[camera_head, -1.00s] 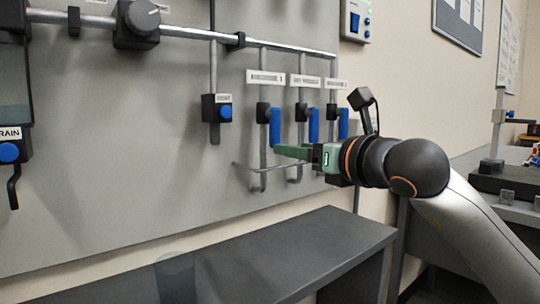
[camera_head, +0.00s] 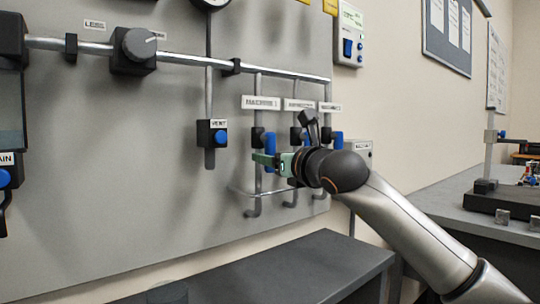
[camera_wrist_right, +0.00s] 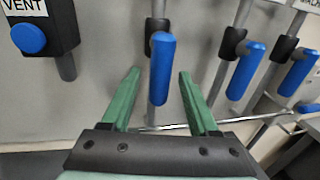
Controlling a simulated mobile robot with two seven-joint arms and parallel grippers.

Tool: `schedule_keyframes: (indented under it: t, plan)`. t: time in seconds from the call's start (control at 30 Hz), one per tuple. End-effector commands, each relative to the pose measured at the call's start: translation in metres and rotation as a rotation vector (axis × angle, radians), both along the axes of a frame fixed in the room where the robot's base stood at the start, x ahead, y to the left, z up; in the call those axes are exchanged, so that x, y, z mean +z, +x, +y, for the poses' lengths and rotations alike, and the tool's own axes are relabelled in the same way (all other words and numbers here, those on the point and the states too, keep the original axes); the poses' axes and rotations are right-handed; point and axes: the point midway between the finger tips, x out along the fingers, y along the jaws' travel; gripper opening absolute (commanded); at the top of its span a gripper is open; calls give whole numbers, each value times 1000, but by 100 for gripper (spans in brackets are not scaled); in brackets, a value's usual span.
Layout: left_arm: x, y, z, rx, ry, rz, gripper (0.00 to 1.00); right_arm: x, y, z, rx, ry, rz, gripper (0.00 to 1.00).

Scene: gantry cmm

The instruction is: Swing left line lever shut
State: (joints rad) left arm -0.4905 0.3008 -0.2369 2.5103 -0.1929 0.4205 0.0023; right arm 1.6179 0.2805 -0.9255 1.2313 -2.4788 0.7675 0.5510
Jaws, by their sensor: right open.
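The left line lever (camera_head: 270,143) is a blue handle on a black valve body, on the leftmost of three vertical pipes under the MACHINE 1 label. It points along its pipe. In the right wrist view the blue lever (camera_wrist_right: 162,70) hangs between the two green fingers. My right gripper (camera_head: 258,158) is open at the lever's lower end, with a finger on either side; its fingers also show in the wrist view (camera_wrist_right: 158,76). I cannot tell whether either finger touches the lever. My left gripper is not in view.
Two similar blue levers (camera_wrist_right: 246,70) (camera_wrist_right: 298,72) hang to the right, close to the right finger. A VENT valve with a blue knob (camera_head: 220,137) is to the left. A thin horizontal rod (camera_head: 240,192) crosses below the levers. A dark bench (camera_head: 300,265) stands underneath.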

Motion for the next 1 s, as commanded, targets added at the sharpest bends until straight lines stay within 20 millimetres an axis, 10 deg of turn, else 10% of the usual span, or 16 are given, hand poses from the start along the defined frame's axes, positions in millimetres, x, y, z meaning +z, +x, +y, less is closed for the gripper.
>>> schedule_keyframes:
  t: [0.53,1.0]
  plan:
    - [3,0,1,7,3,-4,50,0,12,6,0,0,-1,60]
    - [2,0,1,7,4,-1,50,0,12,6,0,0,0,7]
